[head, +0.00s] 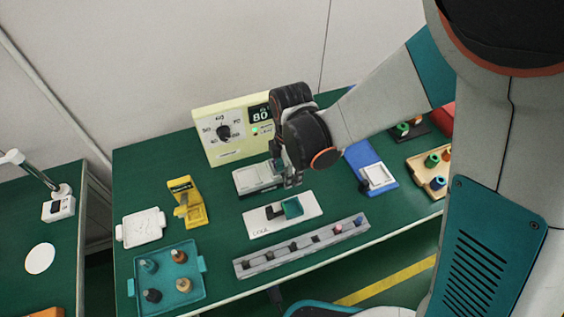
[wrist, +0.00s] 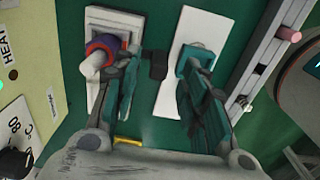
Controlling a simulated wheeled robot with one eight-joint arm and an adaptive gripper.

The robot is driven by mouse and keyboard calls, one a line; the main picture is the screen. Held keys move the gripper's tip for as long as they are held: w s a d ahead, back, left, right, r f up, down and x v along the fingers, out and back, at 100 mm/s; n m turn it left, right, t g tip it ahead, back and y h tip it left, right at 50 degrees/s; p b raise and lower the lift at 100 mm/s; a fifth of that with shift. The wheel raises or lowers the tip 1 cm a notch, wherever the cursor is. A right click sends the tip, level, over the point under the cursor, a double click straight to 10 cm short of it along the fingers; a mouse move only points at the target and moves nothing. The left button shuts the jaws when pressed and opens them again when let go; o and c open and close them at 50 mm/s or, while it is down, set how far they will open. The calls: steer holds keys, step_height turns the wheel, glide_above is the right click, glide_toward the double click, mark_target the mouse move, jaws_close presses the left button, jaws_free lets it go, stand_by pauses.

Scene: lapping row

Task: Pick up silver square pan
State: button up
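A pale silver square plate (head: 377,175), the closest match to the silver square pan, lies on a blue base (head: 362,158) right of my arm in the head view. I cannot make it out in the wrist view. My gripper (head: 291,182) hangs left of it, over the gap between a grey-white unit (head: 250,182) and a white base (head: 258,226) with a teal square pan (head: 292,207). In the wrist view my gripper (wrist: 158,95) has its teal-padded fingers apart with nothing held between them. The teal square pan (wrist: 200,54) shows beyond the right finger.
A yellow heater box (head: 212,140) stands behind. A grey slotted rail (head: 290,252) runs along the front. A teal tray (head: 165,280) with several pegs, a yellow stand (head: 186,203) and a white plate (head: 142,228) are left. A wooden tray (head: 425,163) is right.

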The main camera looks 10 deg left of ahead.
step_height(320, 180, down, 4)
steer(key=shift+r+b, duration=0.1)
steer(key=shift+b, duration=0.55)
jaws_close()
steer(key=shift+w+r, duration=0.1)
steer(key=shift+r, duration=0.05)
